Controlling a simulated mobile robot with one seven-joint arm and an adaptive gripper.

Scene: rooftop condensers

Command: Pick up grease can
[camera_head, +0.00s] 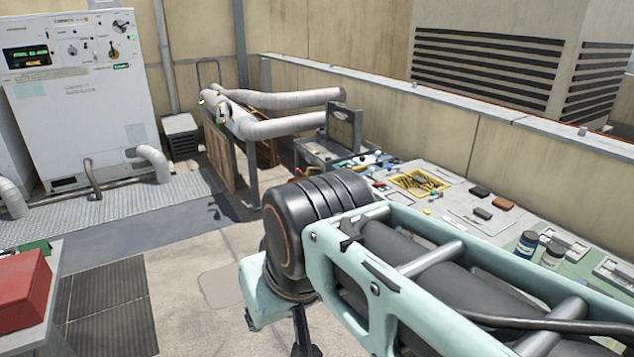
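Two small cans stand on the workbench at the right: one with a blue body (526,243) and a dark lid, and one with a pale label (552,256) and a dark top. I cannot read their labels, so I cannot tell which is the grease can. My mint-green and black arm crosses the lower right, in front of the bench. A dark part under its end, perhaps my gripper (304,338), runs off the bottom edge. Its fingers cannot be made out. It is to the left of the cans and well apart from them.
The bench (460,190) also holds a yellow tray (418,174), dark and brown blocks and several tools. A low wall (470,110) runs behind it. A red box (22,290) sits on a table at left. Large pipes (290,99) stand at the back. The floor between is open.

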